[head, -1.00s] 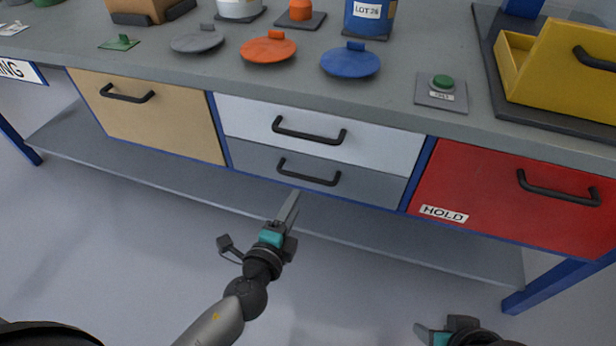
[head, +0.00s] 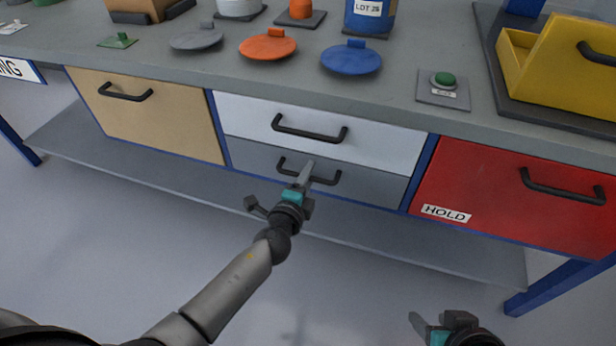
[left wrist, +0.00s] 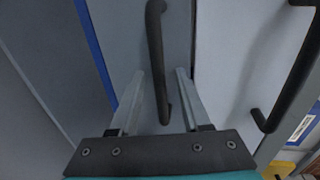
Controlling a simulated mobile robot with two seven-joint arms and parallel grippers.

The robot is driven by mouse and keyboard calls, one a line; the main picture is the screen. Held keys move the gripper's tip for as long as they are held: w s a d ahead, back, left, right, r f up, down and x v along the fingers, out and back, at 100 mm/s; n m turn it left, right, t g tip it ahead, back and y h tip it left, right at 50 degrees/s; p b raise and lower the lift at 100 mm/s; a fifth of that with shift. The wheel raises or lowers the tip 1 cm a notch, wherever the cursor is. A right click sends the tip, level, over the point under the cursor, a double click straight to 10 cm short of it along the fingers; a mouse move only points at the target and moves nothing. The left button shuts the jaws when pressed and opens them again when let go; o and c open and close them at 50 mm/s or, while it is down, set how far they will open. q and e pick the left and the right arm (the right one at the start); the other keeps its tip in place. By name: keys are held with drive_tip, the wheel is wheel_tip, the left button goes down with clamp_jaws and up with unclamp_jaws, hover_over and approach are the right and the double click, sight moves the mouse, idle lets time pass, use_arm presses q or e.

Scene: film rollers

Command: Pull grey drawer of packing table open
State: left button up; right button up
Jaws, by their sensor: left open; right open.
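The grey drawer (head: 372,186) is the lower of two stacked drawers in the middle of the packing table, and it is shut. Its black bar handle (head: 325,180) is partly hidden behind my left gripper (head: 305,174). In the left wrist view the handle (left wrist: 156,60) reaches down between the two open fingers of my left gripper (left wrist: 155,95), with gaps on both sides. My right gripper (head: 432,325) is open and low at the bottom edge of the head view, away from the drawers.
A white drawer (head: 375,143) with its own black handle (head: 310,132) sits just above. A tan drawer (head: 165,120) is to the left and a red one marked HOLD (head: 500,205) to the right. A lower shelf (head: 420,245) runs beneath.

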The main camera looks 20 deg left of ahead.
use_arm(q)
clamp_jaws()
idle(0.3)
idle(1.1)
